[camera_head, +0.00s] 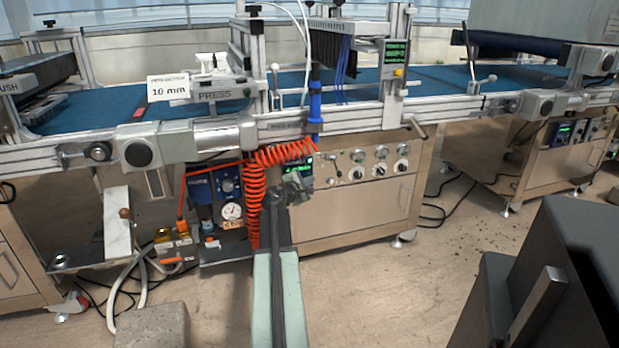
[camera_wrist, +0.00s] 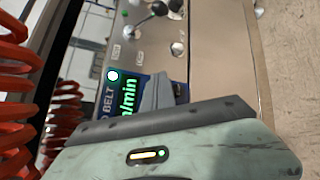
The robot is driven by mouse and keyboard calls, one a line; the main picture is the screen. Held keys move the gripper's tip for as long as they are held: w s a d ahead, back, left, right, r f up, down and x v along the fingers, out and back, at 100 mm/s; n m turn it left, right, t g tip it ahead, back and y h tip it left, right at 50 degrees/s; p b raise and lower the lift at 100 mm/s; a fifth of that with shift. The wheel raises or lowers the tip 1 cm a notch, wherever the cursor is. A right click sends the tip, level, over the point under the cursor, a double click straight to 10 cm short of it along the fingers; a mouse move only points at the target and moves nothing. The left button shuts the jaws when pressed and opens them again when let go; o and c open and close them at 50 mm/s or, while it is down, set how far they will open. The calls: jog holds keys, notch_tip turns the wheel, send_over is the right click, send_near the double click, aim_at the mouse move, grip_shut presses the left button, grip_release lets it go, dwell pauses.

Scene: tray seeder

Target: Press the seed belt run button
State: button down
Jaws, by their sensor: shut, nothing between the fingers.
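The belt control panel (camera_wrist: 222,40) is a tan metal face in the wrist view. In the head view my gripper (camera_head: 297,185) is just below the green display (camera_head: 300,168), left of the panel's knobs. I cannot tell whether it touches the panel.
A coiled orange hose (camera_head: 255,205) hangs close to my gripper's left. Several knobs (camera_head: 381,153) line the panel to the right. The blue belt (camera_head: 435,80) runs above. A concrete block (camera_head: 150,327) and dark boxes (camera_head: 555,285) stand in front; floor between is open.

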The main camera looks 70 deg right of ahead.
jog(key=shift+s+a, duration=0.3)
jog(key=shift+a, duration=0.1)
jog(key=s+a, duration=0.3)
jog(key=a, duration=0.1)
jog(key=shift+s+a, duration=0.35)
jog(key=shift+s, duration=0.05)
dwell(0.6)
